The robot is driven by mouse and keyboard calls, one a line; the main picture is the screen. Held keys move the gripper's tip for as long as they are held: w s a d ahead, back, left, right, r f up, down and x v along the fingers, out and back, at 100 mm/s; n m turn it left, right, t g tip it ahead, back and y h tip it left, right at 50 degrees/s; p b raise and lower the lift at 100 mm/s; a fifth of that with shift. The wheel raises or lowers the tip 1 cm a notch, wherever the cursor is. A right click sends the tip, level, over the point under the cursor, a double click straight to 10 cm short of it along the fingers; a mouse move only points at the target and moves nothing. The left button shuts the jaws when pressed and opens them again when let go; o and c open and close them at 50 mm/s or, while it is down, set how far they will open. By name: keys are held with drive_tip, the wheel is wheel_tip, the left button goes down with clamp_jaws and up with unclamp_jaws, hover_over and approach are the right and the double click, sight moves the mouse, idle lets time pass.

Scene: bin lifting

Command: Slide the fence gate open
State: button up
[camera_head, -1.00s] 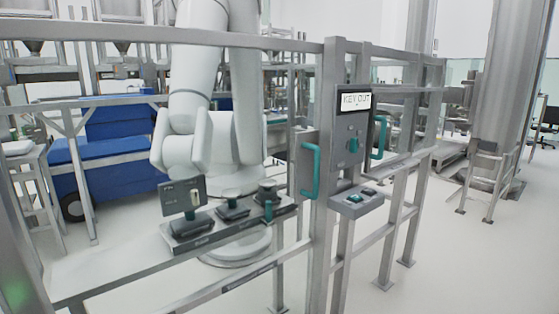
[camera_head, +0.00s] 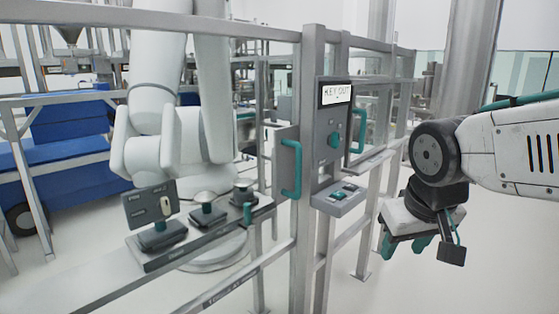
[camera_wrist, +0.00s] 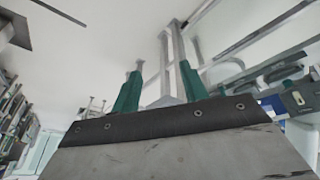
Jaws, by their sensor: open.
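The metal fence gate (camera_head: 304,75) stands across the middle of the head view. A teal handle (camera_head: 291,168) is on its left plate, and a second teal handle (camera_head: 358,131) is to the right, behind the lock panel (camera_head: 331,165). The panel carries a "KEY OUT" display (camera_head: 337,94), a teal knob and a small button shelf. My gripper (camera_head: 405,246) hangs at the right, apart from the fence and lower than the handles. Its teal fingers are open and empty; they also show in the wrist view (camera_wrist: 160,85), with fence posts beyond them.
A white robot arm (camera_head: 155,140) stands behind the fence. A control shelf (camera_head: 205,225) with several devices is on the fence's left part. A blue cart (camera_head: 75,130) stands at the far left. The floor below my gripper is clear.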

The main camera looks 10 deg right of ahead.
drive_tip(key=w+d+r+t, duration=0.1)
drive_tip(key=w+t, duration=0.2)
drive_tip(key=w, duration=0.7)
drive_tip(key=w+d+r+t, duration=0.1)
drive_tip(key=w+d+t, duration=0.1)
drive_tip(key=w, duration=0.9)
drive_tip(key=n+t+y, duration=0.3)
drive_tip(key=t, duration=0.3)
approach(301, 162)
drive_tip(key=d+r, duration=0.1)
drive_tip(key=d, duration=0.3)
drive_tip(key=w+a+f+n+y, duration=0.1)
drive_tip(key=w+y, duration=0.1)
drive_tip(key=w+a+f+t+y, duration=0.1)
drive_tip(key=w+y, duration=0.1)
drive_tip(key=w+a+f+n+y, duration=0.1)
drive_tip(key=w, duration=0.1)
drive_tip(key=shift+a+f+n+y, duration=0.3)
drive_tip(key=shift+y, duration=0.1)
drive_tip(key=x, duration=0.7)
drive_tip(key=shift+r, duration=0.1)
clamp_jaws()
drive_tip(key=shift+d, duration=0.1)
